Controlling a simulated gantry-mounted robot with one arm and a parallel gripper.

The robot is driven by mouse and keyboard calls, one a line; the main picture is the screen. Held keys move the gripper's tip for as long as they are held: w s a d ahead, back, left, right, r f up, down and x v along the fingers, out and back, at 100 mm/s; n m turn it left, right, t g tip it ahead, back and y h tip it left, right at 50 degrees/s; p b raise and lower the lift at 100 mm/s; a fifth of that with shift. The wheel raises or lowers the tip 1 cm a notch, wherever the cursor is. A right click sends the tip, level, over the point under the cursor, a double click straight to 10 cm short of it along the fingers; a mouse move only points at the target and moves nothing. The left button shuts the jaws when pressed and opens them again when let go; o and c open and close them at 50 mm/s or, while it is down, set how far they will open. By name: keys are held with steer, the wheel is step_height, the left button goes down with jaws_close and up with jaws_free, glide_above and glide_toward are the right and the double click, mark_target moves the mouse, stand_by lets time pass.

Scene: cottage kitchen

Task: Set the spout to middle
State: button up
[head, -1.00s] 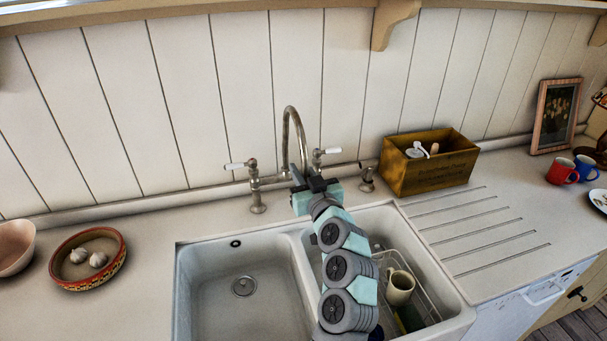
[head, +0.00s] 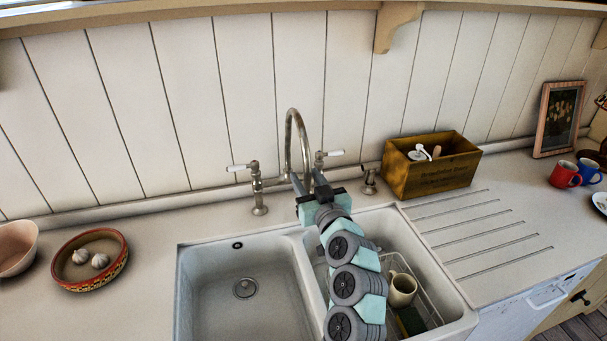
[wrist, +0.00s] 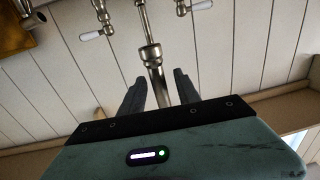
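The metal spout (head: 289,130) arches up from the tap between two white-handled levers. In the head view its arch looks narrow and comes forward near the divider of the two basins; its lower end is hidden by my gripper (head: 308,182). My gripper is at the spout's lower front with its two dark fingers apart. In the wrist view the spout (wrist: 155,68) lies between the fingertips of my gripper (wrist: 158,82), with gaps visible on both sides. Whether the spout is fully within the fingers' depth I cannot tell.
The left basin (head: 210,290) is empty. The right basin holds a rack with a cream mug (head: 402,289), partly under my arm. The left lever (head: 240,167) and right lever (head: 333,153) flank the spout. A wooden box (head: 432,170) stands right of the tap.

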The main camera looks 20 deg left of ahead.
steer(key=v, duration=0.8)
